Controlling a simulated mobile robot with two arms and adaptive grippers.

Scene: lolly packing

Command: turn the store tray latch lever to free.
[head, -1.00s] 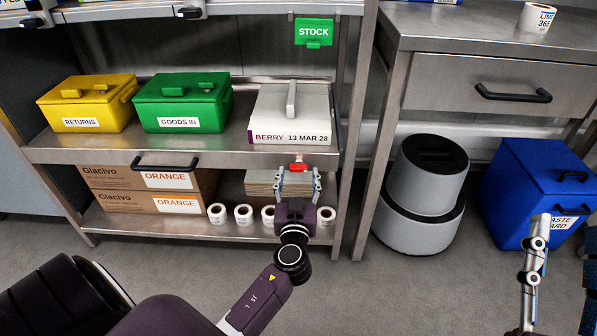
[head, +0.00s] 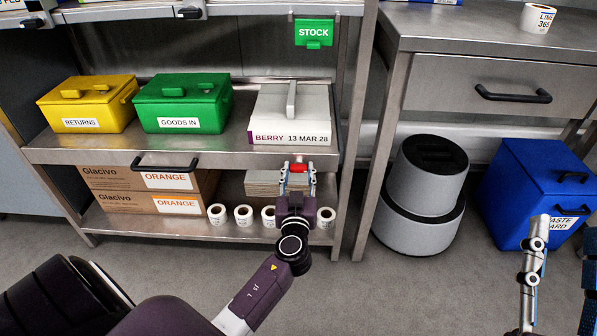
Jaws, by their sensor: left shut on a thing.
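The store tray (head: 230,152) is the steel pull-out shelf with a black handle (head: 165,163) on its front edge. The latch lever (head: 299,168) is a small red piece at the right of that front edge. My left gripper (head: 299,174) is at the lever, its two fingers on either side of it, shut on it. The fingers hide part of the lever and its mount. My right gripper (head: 535,240) is at the lower right, far from the tray; its fingers cannot be made out clearly.
On the tray stand a yellow RETURNS box (head: 87,104), a green GOODS IN box (head: 184,103) and a white BERRY box (head: 291,112). Below are cartons (head: 130,202) and label rolls (head: 243,215). A grey bin (head: 425,190) and blue bin (head: 548,190) stand right.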

